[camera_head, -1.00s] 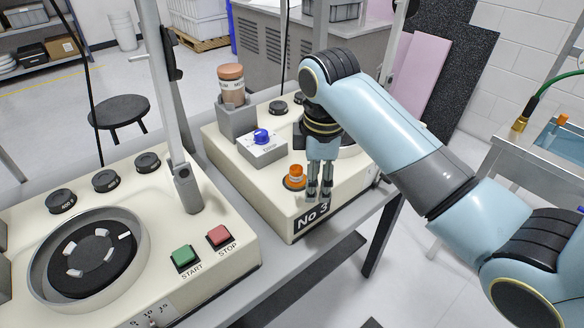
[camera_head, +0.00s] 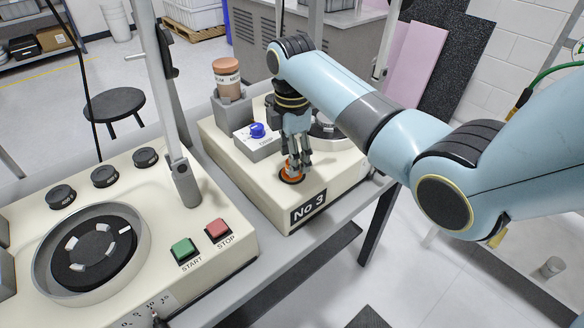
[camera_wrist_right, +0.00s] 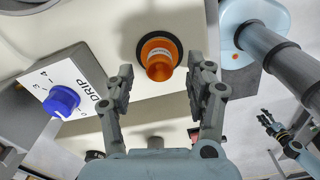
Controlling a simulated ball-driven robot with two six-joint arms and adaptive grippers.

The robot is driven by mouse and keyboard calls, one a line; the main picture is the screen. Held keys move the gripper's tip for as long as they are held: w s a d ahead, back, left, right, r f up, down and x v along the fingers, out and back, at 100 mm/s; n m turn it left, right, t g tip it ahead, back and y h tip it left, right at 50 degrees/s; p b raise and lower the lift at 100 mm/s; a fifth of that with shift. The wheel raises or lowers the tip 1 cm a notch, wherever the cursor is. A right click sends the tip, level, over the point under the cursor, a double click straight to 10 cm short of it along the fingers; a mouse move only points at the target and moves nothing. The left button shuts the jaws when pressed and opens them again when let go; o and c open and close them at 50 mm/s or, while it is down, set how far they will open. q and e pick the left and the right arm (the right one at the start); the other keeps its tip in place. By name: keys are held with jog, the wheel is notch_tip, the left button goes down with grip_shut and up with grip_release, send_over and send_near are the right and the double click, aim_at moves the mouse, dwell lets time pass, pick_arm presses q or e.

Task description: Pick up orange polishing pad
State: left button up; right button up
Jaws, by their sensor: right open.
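An orange knob-like piece (camera_head: 291,174) on a black round base sits on top of the machine marked No 3. It also shows in the right wrist view (camera_wrist_right: 159,66). It is the orange thing by my gripper; I cannot tell for sure that it is the polishing pad. My right gripper (camera_head: 295,172) points down over it and hides part of it. In the right wrist view, its fingers (camera_wrist_right: 165,84) are open and apart, with the orange piece between and beyond their tips. A small gripper, seemingly my left (camera_wrist_right: 274,125), shows at the right wrist view's edge; its jaws are too small to judge.
A box with a blue knob (camera_head: 257,131) and a holder with a brown-capped jar (camera_head: 227,77) stand behind the gripper. A second machine with a round black plate (camera_head: 94,253), a green START button (camera_head: 184,250) and a red STOP button (camera_head: 218,230) is at left. A grey post (camera_head: 173,110) stands between.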

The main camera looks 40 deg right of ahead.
notch_tip(320, 180, down, 2)
jog(key=shift+f, duration=0.2)
grip_shut()
jog(key=shift+r, duration=0.15)
